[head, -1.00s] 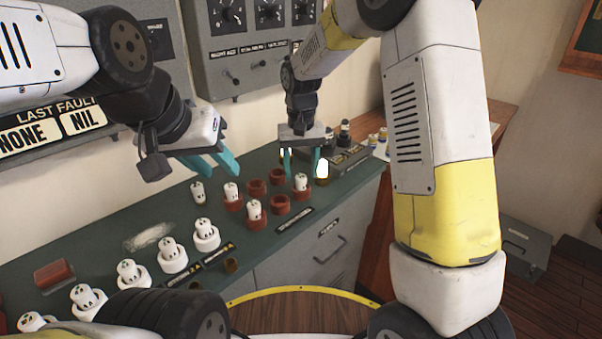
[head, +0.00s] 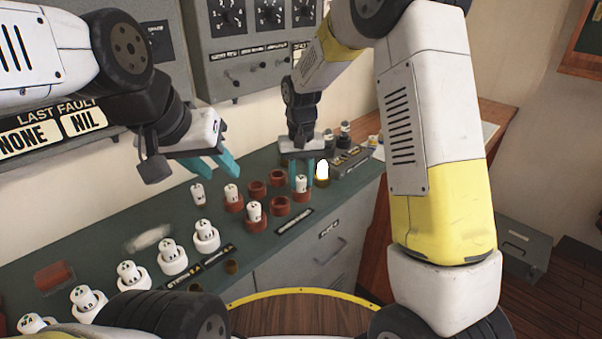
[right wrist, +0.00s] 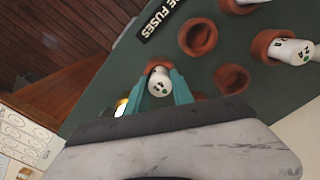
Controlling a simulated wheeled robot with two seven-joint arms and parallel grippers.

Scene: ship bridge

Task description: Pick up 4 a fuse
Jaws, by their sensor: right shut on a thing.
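My right gripper (head: 301,188) has its teal fingers shut on a white fuse (right wrist: 160,82), one finger on each side. The fuse stands upright in a red-brown holder (head: 301,197) at the right end of the group; the marking on its top is too small to read surely. Other white fuses stand in red holders (head: 233,202) and (head: 254,220). Another fuse (head: 198,193) stands at the left of this group. Several red holders, such as one at the back (head: 257,189), are empty. My left gripper (head: 212,166) is open and empty, above the panel at the back.
Large white fuses in white holders (head: 206,238) run along the front left of the green panel (head: 130,220). A red block (head: 54,277) lies further left. A glowing lamp (head: 322,173) stands just right of my right gripper. A grey switch box (head: 245,45) hangs behind.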

